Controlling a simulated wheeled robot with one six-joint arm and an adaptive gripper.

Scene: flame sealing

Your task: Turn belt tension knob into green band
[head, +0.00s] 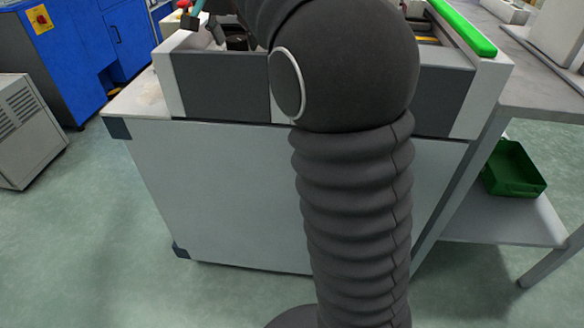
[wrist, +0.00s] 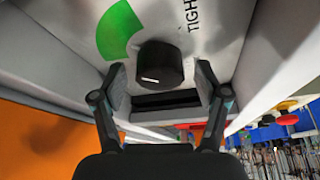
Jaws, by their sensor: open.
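The belt tension knob (wrist: 160,66) is a black round knob with a white pointer line, seen in the wrist view on a pale panel. Its white line sits at the lower left of its face. The green band (wrist: 120,30) is a curved green patch on the panel, up and left of the knob. My gripper (wrist: 160,82) is open, with one finger to each side of the knob's lower part. I cannot tell whether the fingers touch it. The knob is hidden in the head view.
A dark slot (wrist: 166,100) lies below the knob. An orange surface (wrist: 45,130) is at the left in the wrist view. In the head view my arm covers the middle of the grey-white machine (head: 225,190). A green bin (head: 514,168) sits on a low shelf at right.

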